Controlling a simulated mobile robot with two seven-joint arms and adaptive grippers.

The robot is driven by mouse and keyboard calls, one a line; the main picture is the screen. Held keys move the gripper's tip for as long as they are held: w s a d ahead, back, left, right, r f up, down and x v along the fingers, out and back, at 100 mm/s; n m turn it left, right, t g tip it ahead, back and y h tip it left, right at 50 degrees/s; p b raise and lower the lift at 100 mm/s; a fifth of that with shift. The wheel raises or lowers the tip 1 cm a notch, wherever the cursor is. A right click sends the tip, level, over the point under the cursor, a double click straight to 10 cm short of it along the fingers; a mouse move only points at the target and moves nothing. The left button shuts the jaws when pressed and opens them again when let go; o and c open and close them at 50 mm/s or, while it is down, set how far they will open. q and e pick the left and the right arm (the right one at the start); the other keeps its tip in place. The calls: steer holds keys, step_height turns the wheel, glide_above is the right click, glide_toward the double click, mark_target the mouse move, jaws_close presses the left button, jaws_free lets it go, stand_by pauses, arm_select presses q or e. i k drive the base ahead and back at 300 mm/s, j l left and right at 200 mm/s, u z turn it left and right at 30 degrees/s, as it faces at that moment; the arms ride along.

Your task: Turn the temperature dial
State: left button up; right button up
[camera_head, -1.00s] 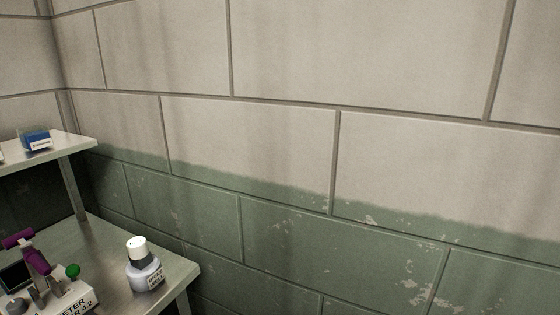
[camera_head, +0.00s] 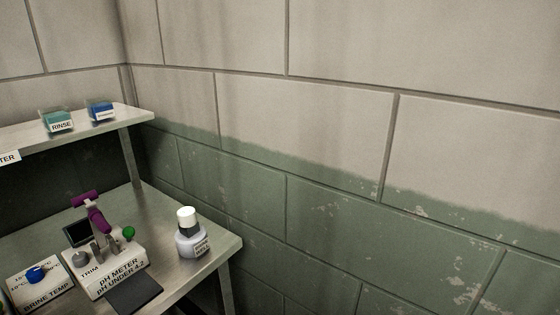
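The temperature dial is a blue knob (camera_head: 36,274) on a white panel labelled "BRINE TEMP" (camera_head: 50,299), at the lower left on the metal bench. Small temperature marks show around the knob, too small to read its setting surely. Neither of my grippers is in view.
Right of the dial panel stands a white pH meter (camera_head: 122,268) with a purple holder, a grey knob and a green button. A white-capped bottle (camera_head: 190,236) stands near the bench's right edge. A shelf (camera_head: 92,128) above holds two small boxes. A block wall fills the right.

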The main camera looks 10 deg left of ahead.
mark_target(36, 274)
steer(key=u, duration=2)
steer(key=k+l+u, duration=0.25)
steer(key=k+l, duration=0.25)
